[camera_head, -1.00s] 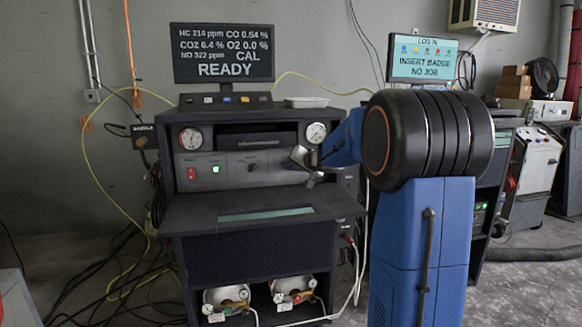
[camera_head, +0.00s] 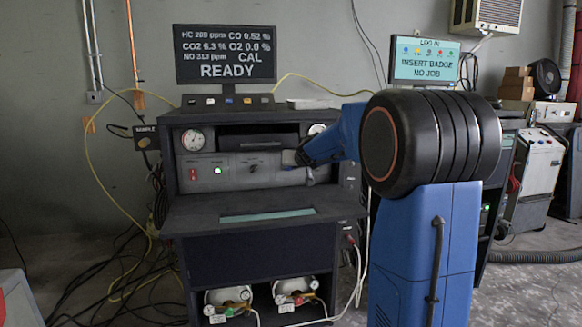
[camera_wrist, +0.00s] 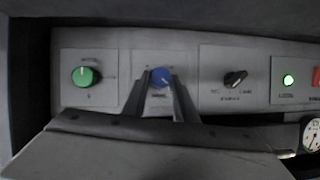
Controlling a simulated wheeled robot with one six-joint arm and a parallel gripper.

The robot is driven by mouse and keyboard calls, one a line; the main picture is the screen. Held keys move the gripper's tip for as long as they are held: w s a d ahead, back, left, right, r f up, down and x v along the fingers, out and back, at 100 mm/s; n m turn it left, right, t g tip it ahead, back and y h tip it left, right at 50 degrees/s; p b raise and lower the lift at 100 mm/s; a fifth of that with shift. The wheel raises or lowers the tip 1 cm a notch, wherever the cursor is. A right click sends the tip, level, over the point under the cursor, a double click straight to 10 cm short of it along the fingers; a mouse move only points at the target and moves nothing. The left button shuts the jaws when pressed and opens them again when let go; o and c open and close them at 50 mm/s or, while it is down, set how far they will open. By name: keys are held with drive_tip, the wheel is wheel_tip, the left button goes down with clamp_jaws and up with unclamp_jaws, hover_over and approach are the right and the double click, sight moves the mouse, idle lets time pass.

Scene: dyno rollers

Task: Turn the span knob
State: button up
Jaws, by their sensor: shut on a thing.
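A blue knob (camera_wrist: 160,76) sits on the grey control panel (camera_wrist: 212,62); its label is too small to read. In the wrist view my gripper (camera_wrist: 160,80) has a finger on each side of this knob and is shut on it. In the head view my gripper (camera_head: 302,160) is at the right part of the panel, and the knob is hidden there. A green knob (camera_wrist: 84,76) is to one side of it in the wrist view. A black selector knob (camera_wrist: 236,78) is on the other side; it also shows in the head view (camera_head: 253,168).
A lit green button (camera_wrist: 288,80), a red switch (camera_wrist: 317,77) and a gauge (camera_wrist: 313,134) are farther along the panel. A dark shelf (camera_head: 180,222) juts out below the panel. A monitor (camera_head: 224,54) reading READY stands on top.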

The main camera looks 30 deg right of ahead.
drive_tip(key=shift+f+n+h, duration=0.1)
drive_tip(key=shift+n+h, duration=0.2)
idle(0.5)
drive_tip(key=o, duration=1)
drive_tip(key=shift+o, duration=0.2)
drive_tip(key=v, duration=1.7)
drive_tip(key=shift+r, duration=0.3)
drive_tip(key=shift+s+a, duration=0.1)
